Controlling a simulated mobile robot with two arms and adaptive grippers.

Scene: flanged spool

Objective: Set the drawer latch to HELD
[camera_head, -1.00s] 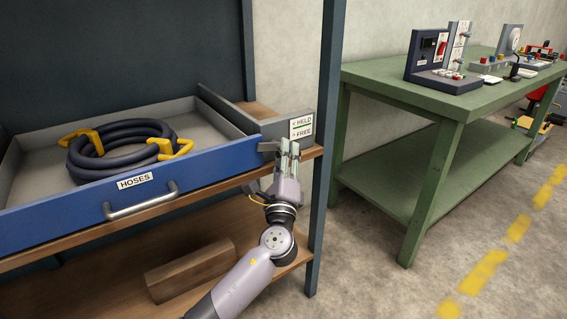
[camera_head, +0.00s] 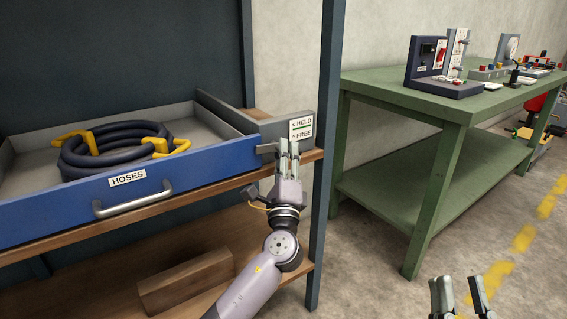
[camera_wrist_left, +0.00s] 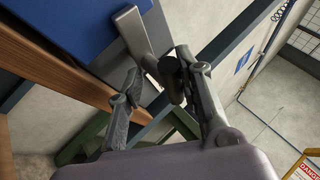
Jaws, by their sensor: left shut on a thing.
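The grey latch lever (camera_head: 266,148) sits at the right end of the blue drawer front (camera_head: 70,198), just below the HELD/FREE label (camera_head: 301,129). Its visible part points left, towards the drawer front; the label's HELD arrow also points left. My left gripper (camera_head: 288,147) is shut on the latch, partly hiding it. In the left wrist view, the lever's grey bar (camera_wrist_left: 138,32) overlaps the blue front, and a dark knob (camera_wrist_left: 172,78) is between the fingers. My right gripper (camera_head: 458,292) is open and empty at the lower right, away from the latch.
The drawer is pulled out and holds a coiled dark hose (camera_head: 118,148) with yellow clips. A shelf post (camera_head: 325,150) stands close right of my left gripper. A wooden block (camera_head: 185,280) lies on the lower shelf. A green bench (camera_head: 400,92) carries several devices at right.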

